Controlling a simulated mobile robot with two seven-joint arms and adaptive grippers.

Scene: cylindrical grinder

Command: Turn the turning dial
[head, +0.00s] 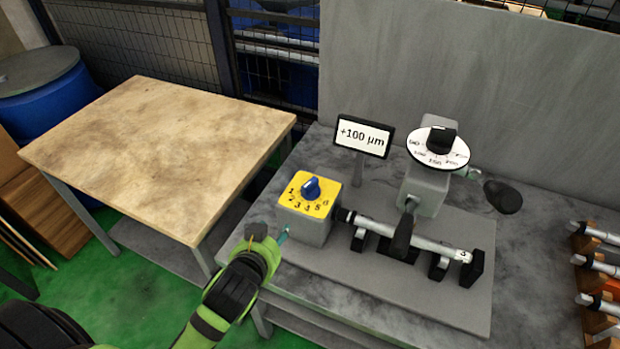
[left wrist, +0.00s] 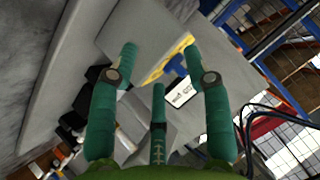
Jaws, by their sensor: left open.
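A grey box (head: 305,228) with a yellow top bears a blue turning dial (head: 311,188), with numbers printed around it. A white round scale (head: 424,151) with a black knob (head: 441,138) sits on the grinder head to the right. My left gripper (head: 270,236) is open and empty, low beside the box's left side, apart from the blue dial. In the left wrist view its teal fingers (left wrist: 160,52) are spread, with the yellow top (left wrist: 166,64) and part of the blue dial (left wrist: 178,64) showing between them. My right gripper is not in view.
A sign (head: 363,135) reading +100 µm stands behind the box. A metal shaft (head: 432,244) lies in black holders to the right. A wooden table (head: 155,155) is at the left. A rack with several shafts (head: 598,262) is at the far right.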

